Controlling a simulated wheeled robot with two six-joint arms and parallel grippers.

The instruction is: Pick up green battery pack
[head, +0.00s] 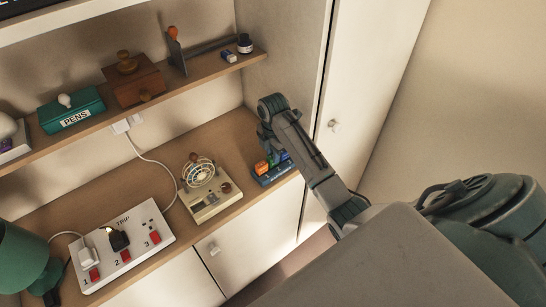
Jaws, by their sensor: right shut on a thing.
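The green battery pack (271,159) is small and partly hidden. It sits in a blue tray (275,179) at the right end of the desk, between an orange pack (262,167) and a blue pack (283,155). My right gripper (268,145) reaches down over the tray from the wrist above. Its fingertips are mostly hidden by the arm, and it is shut on the green battery pack, which looks still at tray level. My left gripper is not in view.
A cream device with a round wire guard (205,199) stands left of the tray. A white switch strip (126,245) and a green lamp (22,262) are further left. A shelf (205,75) runs above; a tall cabinet door (352,100) is close on the right.

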